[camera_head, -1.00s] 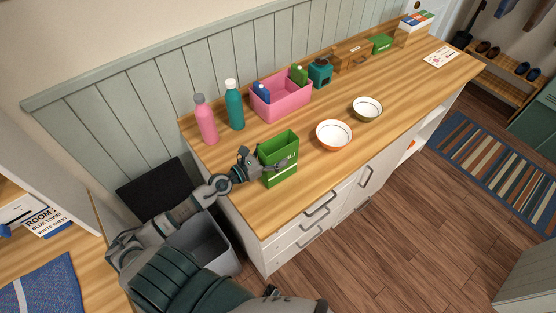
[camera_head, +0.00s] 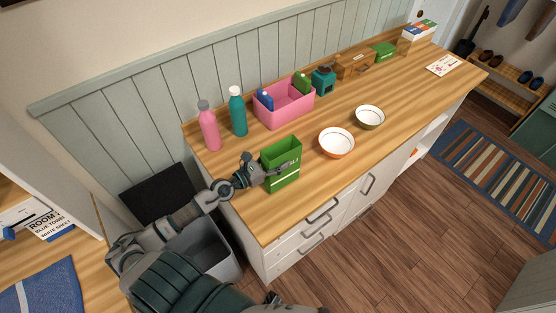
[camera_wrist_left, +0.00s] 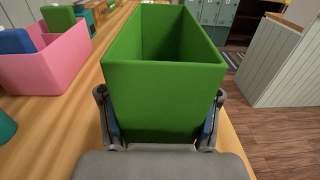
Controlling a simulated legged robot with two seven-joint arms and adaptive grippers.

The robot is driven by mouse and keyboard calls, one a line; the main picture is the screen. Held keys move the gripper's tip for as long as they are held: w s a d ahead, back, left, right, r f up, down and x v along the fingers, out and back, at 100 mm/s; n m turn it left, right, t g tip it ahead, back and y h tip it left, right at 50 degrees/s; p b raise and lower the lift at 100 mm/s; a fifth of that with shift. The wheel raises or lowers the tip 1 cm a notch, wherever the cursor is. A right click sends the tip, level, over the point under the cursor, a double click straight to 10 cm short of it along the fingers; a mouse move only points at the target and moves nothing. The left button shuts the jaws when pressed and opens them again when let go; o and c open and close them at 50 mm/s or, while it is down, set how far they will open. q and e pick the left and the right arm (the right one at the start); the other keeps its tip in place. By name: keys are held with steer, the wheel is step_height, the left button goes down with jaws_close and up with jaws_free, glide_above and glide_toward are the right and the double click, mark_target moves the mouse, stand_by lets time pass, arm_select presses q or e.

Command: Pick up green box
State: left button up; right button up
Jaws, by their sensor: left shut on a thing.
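The green box (camera_head: 281,165) is open-topped and stands upright at the near left end of the wooden counter. My left gripper (camera_head: 271,175) is shut on it from its left side. In the left wrist view the green box (camera_wrist_left: 165,95) fills the middle, with a finger of the left gripper (camera_wrist_left: 160,125) against each side. I cannot tell whether its base touches the counter. My right gripper is not in view.
A grey bin (camera_head: 212,252) is below the counter's left end.

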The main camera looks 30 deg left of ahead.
arm_select(q)
steer(key=shift+r+p, duration=1.15)
steer(key=shift+r, duration=0.35)
steer(key=s+d+p, duration=0.1)
steer(key=s, duration=0.3)
steer(key=s+d+p, duration=0.1)
steer(key=s+d, duration=0.1)
steer(key=s, duration=0.2)
steer(key=s+d+r+p, duration=0.1)
steer(key=s+d, duration=0.1)
steer(key=s, duration=0.1)
steer(key=shift+s+d, duration=0.15)
steer(key=shift+s, duration=0.25)
steer(key=shift+s+d+r, duration=0.1)
steer(key=shift+s+d, duration=0.2)
steer(key=shift+s, duration=0.45)
steer(key=shift+s+d+r, duration=0.1)
steer(key=shift+s+d, duration=0.2)
steer(key=shift+s, duration=0.4)
steer(key=shift+c, duration=0.2)
steer(key=o, duration=0.9)
steer(key=shift+c, duration=0.2)
jaws_close()
